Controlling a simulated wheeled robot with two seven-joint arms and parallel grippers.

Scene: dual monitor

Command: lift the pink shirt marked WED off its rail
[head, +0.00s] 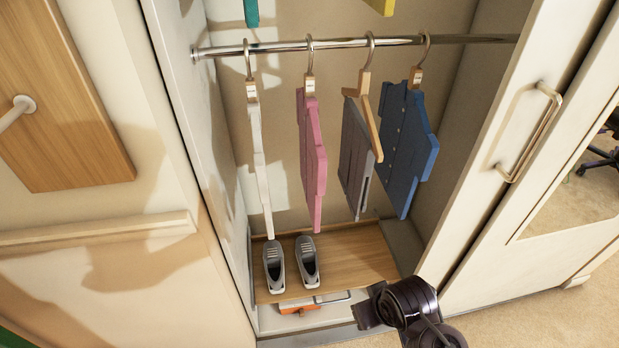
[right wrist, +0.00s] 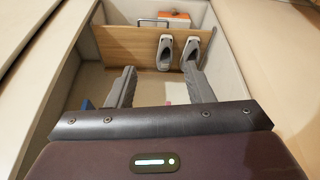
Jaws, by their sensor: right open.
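The pink shirt (head: 313,165) hangs edge-on from a hooked hanger on the metal rail (head: 335,43) inside the wardrobe, in the head view. A small tag sits at its hanger's neck; its lettering is too small to read. My right arm (head: 405,308) shows at the lower right of the head view, below and in front of the shirts, apart from them. In the right wrist view my right gripper (right wrist: 159,88) has its two fingers wide apart with nothing held between them. A small pinkish patch shows between the fingers, too little to identify. My left gripper is not in view.
A white shirt (head: 259,165) hangs left of the pink one; a grey shirt (head: 355,155) and a blue shirt (head: 407,145) hang right. Grey shoes (head: 307,262) stand on the wooden shelf (head: 350,262). A door with a handle (head: 530,130) borders the opening on the right.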

